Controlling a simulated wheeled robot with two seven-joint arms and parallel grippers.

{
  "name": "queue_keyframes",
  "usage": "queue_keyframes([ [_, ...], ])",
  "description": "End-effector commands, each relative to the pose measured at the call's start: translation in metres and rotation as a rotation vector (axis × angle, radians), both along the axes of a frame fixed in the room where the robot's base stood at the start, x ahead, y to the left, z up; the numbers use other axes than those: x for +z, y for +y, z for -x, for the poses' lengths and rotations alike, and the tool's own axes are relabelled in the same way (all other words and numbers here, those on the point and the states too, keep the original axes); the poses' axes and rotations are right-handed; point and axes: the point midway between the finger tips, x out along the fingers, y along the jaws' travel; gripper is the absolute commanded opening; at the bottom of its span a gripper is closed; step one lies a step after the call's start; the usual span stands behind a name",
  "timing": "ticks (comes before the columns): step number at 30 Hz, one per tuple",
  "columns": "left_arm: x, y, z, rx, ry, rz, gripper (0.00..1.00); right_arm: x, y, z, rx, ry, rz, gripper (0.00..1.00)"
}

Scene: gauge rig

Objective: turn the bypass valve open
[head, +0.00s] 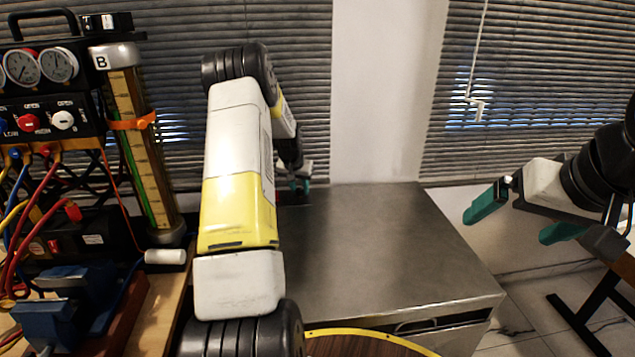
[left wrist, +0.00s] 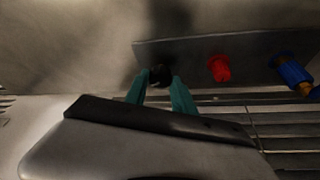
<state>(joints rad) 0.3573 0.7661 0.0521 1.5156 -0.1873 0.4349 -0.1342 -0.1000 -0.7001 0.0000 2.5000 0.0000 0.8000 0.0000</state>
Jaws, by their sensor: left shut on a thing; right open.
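In the left wrist view the teal fingers of my left gripper (left wrist: 158,92) are shut on a small black knob (left wrist: 160,75) on a dark panel (left wrist: 190,50). No label shows there, so I cannot tell if this knob is the bypass valve. In the head view my left gripper (head: 300,184) is at the back left of the metal cabinet, partly hidden by my arm; the knob cannot be made out there. My right gripper (head: 522,218) is open and empty, right of the cabinet.
The panel also carries a red knob (left wrist: 220,68) and a blue fitting (left wrist: 293,73). The gauge rig (head: 50,115) with hoses and a tube marked B (head: 140,150) stands at left. A blue vise (head: 60,305) sits in front. The metal cabinet top (head: 370,240) is clear.

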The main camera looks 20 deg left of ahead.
Motion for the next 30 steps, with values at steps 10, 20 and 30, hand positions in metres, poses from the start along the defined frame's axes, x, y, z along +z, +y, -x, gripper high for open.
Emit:
queue_keyframes([
  [10,0.0007,-0.0042,-0.0015,0.323,-0.001,-0.004,0.00,0.0000,0.0000,0.0000,0.000,0.000,0.000,1.00],
  [20,0.0006,-0.0053,-0.0029,0.637,-0.002,-0.004,0.00,0.0000,0.0000,0.0000,0.000,0.000,0.000,1.00],
  [30,-0.0001,-0.0058,-0.0039,0.935,-0.002,-0.002,0.00,0.0000,0.0000,0.0000,0.000,0.000,0.000,1.00],
])
